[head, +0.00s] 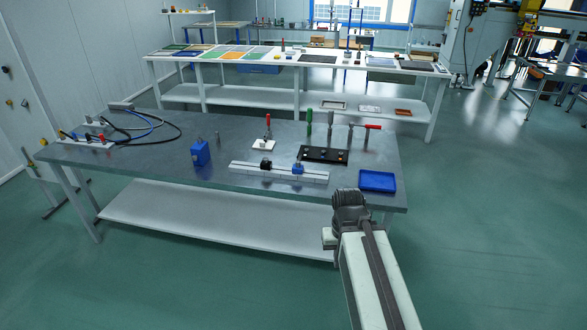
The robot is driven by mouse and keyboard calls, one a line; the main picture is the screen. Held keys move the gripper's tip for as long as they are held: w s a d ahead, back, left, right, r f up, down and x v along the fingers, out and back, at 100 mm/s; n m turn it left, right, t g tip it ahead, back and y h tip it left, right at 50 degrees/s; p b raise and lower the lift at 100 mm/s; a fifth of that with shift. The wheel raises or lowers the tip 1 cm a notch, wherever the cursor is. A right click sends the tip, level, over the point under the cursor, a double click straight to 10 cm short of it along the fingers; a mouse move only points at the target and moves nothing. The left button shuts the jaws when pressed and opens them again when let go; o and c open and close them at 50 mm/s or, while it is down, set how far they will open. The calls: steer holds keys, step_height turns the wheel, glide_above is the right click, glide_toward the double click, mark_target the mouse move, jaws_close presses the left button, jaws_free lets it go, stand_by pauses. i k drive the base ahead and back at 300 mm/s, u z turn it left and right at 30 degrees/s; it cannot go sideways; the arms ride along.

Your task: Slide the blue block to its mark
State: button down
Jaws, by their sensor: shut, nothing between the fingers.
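A small blue block (298,169) sits on a pale, straight rail (245,170) on the grey metal table, right of the rail's middle. A dark block (266,164) is on the same rail, to its left. Faint lines divide the rail's front face; I cannot tell which is the mark. My arm reaches in from the bottom right and ends, as far as I see, at a dark round joint in front of the table edge. No gripper fingers show. The visible part of my arm is apart from the blue block.
A larger blue box (201,154) stands left of the rail. A blue tray (377,181) lies at the right. Cables (145,125) lie at the left.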

mark_target(299, 171)
steer(key=u, duration=0.55)
steer(key=i, duration=1)
steer(key=u, duration=1.15)
steer(key=i, duration=0.9)
steer(key=k, duration=0.8)
steer(key=u, duration=0.15)
steer(key=i, duration=0.8)
steer(key=z, duration=0.05)
